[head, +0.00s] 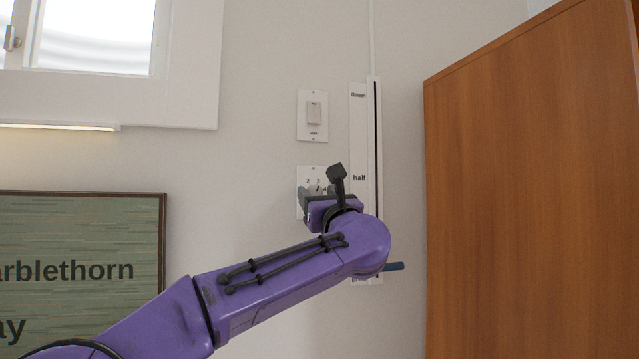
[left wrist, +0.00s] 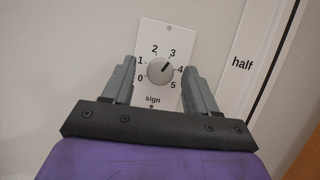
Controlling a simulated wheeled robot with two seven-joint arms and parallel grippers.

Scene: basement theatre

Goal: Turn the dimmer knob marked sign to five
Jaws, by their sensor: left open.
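The dimmer knob (left wrist: 160,70) is a round grey dial on a white wall plate (left wrist: 148,32) marked "sign", with numbers 0 to 5 around it. Its dark pointer line aims up and right, near 3. My left gripper (left wrist: 160,76) is open, with one finger on each side of the knob in the left wrist view; I cannot tell whether they touch it. In the head view my left gripper (head: 317,192) is in front of the same plate (head: 304,172) and hides most of the knob. My right gripper is not in view.
A white switch plate (head: 313,115) is above the dimmer. A vertical slotted strip (head: 373,120) marked "half" is just right of it, with a blue handle (head: 394,266) low down. A wooden panel (head: 530,180) stands at the right, a framed sign (head: 80,230) at the left.

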